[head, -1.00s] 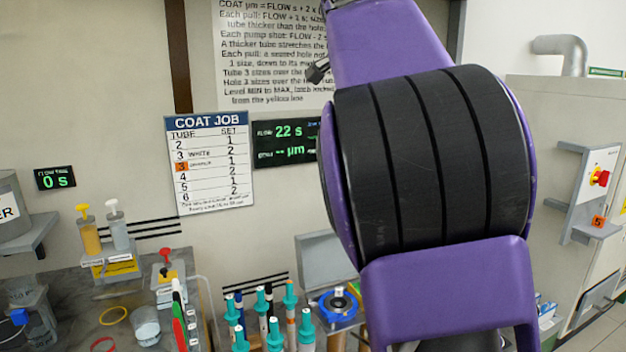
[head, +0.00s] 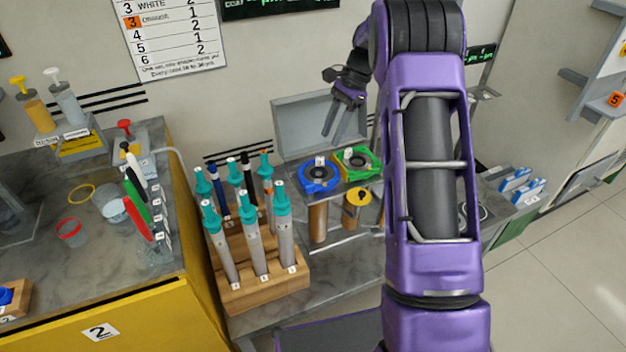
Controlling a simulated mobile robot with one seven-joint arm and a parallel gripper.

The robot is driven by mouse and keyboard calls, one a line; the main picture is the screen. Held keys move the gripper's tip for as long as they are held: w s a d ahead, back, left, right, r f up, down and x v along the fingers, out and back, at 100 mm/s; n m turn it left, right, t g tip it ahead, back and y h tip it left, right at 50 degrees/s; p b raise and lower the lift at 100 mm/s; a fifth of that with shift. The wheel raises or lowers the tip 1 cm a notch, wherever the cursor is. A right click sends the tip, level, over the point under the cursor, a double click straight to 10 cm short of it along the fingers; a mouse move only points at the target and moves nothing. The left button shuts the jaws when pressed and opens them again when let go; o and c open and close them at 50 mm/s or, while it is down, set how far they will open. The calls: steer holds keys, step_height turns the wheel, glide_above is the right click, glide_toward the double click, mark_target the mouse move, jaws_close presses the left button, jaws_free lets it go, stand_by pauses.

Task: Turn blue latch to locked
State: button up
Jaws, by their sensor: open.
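A round blue fitting (head: 319,176), which looks like the blue latch, sits on the rear bench below the open grey lid. It has a dark centre and a small white label; I cannot read its latch position. A matching green fitting (head: 357,163) sits to its right. My gripper (head: 336,136) hangs open and empty in front of the grey lid, above the blue fitting in the picture and apart from it. My purple arm fills the right middle of the view.
A wooden rack (head: 262,291) with several teal-capped tubes stands left of the fittings. A brown cylinder (head: 318,222) and an orange-topped one (head: 355,198) are below them. A yellow-fronted bench (head: 130,318) is at left.

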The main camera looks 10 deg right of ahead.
mark_target(310, 185)
steer(key=b+x, duration=0.2)
steer(key=x, duration=1.3)
steer(key=shift+f, duration=0.3)
jaws_close()
